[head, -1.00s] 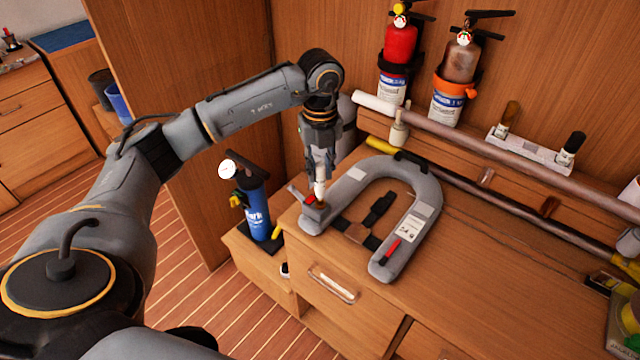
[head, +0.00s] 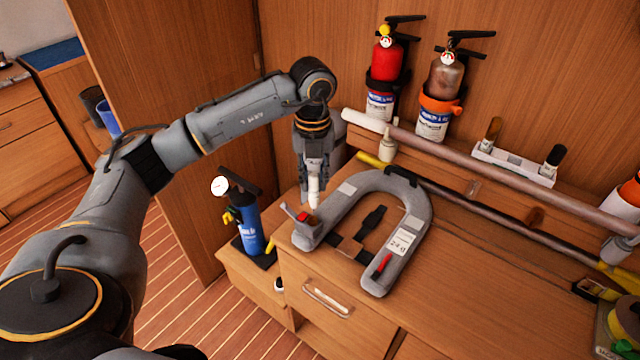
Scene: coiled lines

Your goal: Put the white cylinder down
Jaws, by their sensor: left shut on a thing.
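The white cylinder (head: 314,194) is small and upright, hanging between the fingers of my left gripper (head: 313,182). My left gripper points down and is shut on it. The cylinder's lower end shows just above and behind the near left end of the grey U-shaped life vest (head: 425,215), beside a red clip. I cannot tell whether it touches anything. My right gripper is not in view.
The life vest lies on the wooden cabinet top (head: 470,270), which is clear to the right. A blue pump (head: 250,225) stands on a lower ledge at left. Long poles (head: 480,168) run along the back. Two extinguishers (head: 388,62) hang on the wall.

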